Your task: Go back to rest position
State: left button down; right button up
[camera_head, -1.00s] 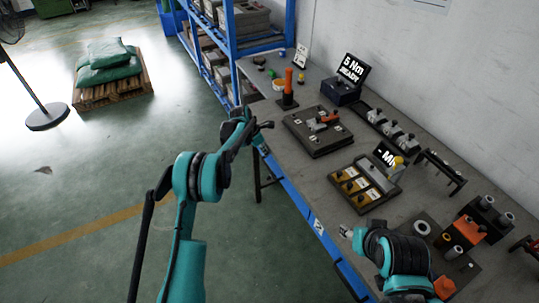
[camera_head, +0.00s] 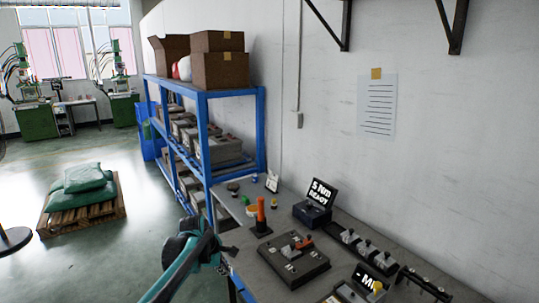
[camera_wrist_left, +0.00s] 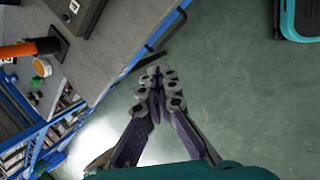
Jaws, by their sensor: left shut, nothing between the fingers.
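My left gripper (camera_head: 226,256) shows in the head view at the near left edge of the workbench (camera_head: 245,207). In the left wrist view, my left gripper (camera_wrist_left: 158,88) is shut, its fingertips together over the green floor with nothing between them. The bench edge lies to its left in that view, apart from the fingers. My right gripper is outside both current views.
On the bench stand a dark fixture plate (camera_head: 292,262) with an orange-handled part, an orange post (camera_head: 261,212) and a display reading 5 Nm READY (camera_head: 322,193). A blue shelf rack (camera_head: 203,130) stands behind.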

pick_arm(q)
jog(key=s+a+r+m+t+y, duration=0.1)
jog(key=s+r+m, duration=0.3)
jog(key=s, duration=0.5)
jog(key=s+r+m+t, duration=0.1)
jog(key=s+r+m, duration=0.3)
jog(key=s, duration=0.4)
jog(key=s+a+f+m, duration=0.1)
jog(key=s+f+m, duration=0.1)
jog(key=s+m, duration=0.3)
jog(key=s+f+m+t+y, duration=0.1)
jog(key=s+m, duration=0.3)
jog(key=s, duration=0.7)
jog(key=shift+s+a+f+m+t, duration=0.3)
jog(key=shift+a+f+m, duration=0.1)
jog(key=shift+f, duration=0.5)
